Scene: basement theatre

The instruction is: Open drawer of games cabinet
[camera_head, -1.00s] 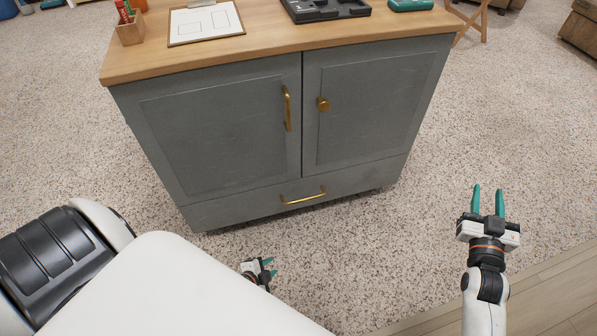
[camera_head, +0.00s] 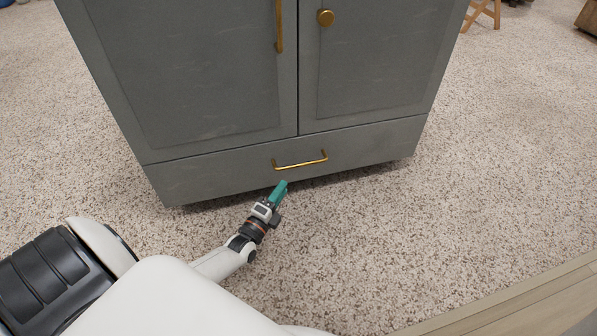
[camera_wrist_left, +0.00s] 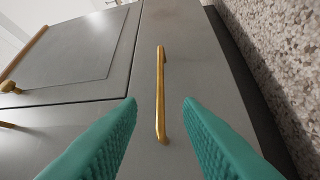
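The grey games cabinet (camera_head: 200,75) stands on the carpet, with two doors above one wide drawer (camera_head: 220,177) along its bottom. The drawer is shut, its front flush with the cabinet. Its brass bar handle (camera_head: 300,164) is also in the left wrist view (camera_wrist_left: 160,95). My left gripper (camera_head: 279,191) is just below and in front of the handle's left end in the head view. In the left wrist view its teal fingers (camera_wrist_left: 160,105) are apart, with the handle appearing between them; I see no finger touching it. My right gripper is out of view.
The left door has a brass bar handle (camera_head: 279,25) and the right door a round brass knob (camera_head: 325,17), both above the drawer. Speckled carpet (camera_head: 380,240) lies clear before the cabinet. A wooden floor edge (camera_head: 510,295) shows at lower right.

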